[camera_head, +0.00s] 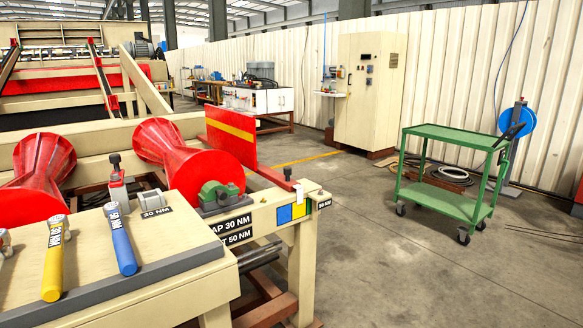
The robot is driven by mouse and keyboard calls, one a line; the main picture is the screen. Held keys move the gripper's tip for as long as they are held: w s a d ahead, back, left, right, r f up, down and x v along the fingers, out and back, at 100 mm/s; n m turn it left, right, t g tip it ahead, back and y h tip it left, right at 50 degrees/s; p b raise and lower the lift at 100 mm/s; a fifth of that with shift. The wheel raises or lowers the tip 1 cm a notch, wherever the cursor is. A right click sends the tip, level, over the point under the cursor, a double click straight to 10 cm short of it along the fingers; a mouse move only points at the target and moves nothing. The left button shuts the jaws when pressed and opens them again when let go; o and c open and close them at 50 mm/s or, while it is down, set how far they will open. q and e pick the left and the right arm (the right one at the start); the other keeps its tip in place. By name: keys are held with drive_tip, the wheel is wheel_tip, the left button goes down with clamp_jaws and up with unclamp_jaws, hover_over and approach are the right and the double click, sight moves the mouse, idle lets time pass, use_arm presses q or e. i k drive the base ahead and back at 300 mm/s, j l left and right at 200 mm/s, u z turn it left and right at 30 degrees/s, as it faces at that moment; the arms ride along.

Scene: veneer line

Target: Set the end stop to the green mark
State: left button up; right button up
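A red upright plate with a yellow stripe (231,138), which looks like the end stop, stands on the cream machine frame beyond the red rollers. A black knob (287,173) sits on the rail near it. Blue (284,214), yellow (299,211) and narrow green (309,207) patches are on the frame's front end, below the knob. I cannot tell which patch, if any, the plate lines up with. Neither of my grippers is in view.
A yellow-handled tool (52,265) and a blue-handled tool (121,240) lie on the cream table at lower left. Red rollers (188,162) sit behind. A green cart (446,198) stands at right. Grey floor between frame and cart is clear. A cream cabinet (369,90) stands at the wall.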

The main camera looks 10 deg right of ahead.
sight(233, 132)
drive_tip(key=i+l, duration=2.2)
drive_tip(key=l, duration=0.25)
drive_tip(key=i+l+u, duration=0.2)
drive_tip(key=u, duration=0.2)
drive_tip(key=i+l+u, duration=0.15)
drive_tip(key=l+u, duration=0.25)
drive_tip(key=j, duration=0.1)
